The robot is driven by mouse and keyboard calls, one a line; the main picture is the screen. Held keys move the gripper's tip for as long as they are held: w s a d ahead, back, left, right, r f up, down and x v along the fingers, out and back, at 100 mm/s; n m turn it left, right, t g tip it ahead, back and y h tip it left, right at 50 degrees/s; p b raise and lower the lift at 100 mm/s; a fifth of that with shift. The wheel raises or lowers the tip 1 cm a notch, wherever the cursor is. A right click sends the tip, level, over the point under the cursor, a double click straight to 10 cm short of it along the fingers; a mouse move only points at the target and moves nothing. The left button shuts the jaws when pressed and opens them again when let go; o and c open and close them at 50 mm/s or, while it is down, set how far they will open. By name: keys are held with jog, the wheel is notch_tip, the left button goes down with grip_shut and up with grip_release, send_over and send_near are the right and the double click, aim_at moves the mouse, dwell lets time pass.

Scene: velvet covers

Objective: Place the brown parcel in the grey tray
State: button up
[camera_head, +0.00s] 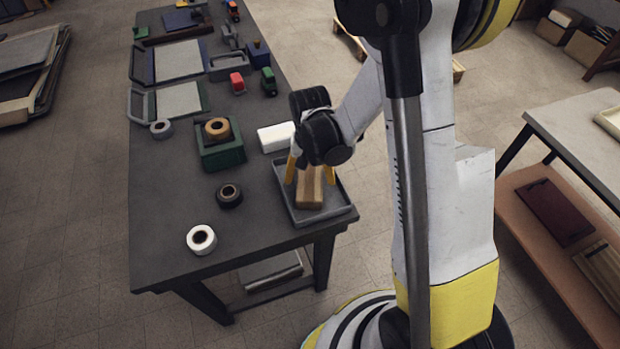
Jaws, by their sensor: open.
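The brown parcel (310,189) is a small box with a lighter stripe along its top. It lies inside the grey tray (322,218), a shallow rimmed tray at the near right corner of the dark table. My gripper (311,175) is over the tray, with one yellow finger on each side of the parcel. The fingers are open and stand apart. I cannot tell whether either finger touches the parcel. The parcel's far end is partly hidden by my gripper.
A white box (276,137) stands just behind the tray. A green box (222,152) with a tan tape roll (217,129), a dark roll (229,195) and a white roll (201,239) are to the left.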

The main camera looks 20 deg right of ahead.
notch_tip(320, 180, up, 11)
jog(key=p, duration=0.4)
notch_tip(320, 180, up, 11)
jog(key=n+t, duration=0.2)
jog(key=t, duration=0.1)
send_over(310, 178)
jog(key=s, duration=0.5)
jog(key=s+r+n+t, duration=0.2)
jog(key=s+r+t, duration=0.2)
jog(key=s, duration=0.3)
jog(key=shift+s+r+n, duration=0.3)
jog(key=shift+s+r, duration=0.1)
jog(key=shift+r, duration=0.45)
notch_tip(310, 178, down, 2)
jog(key=shift+b, duration=1.05)
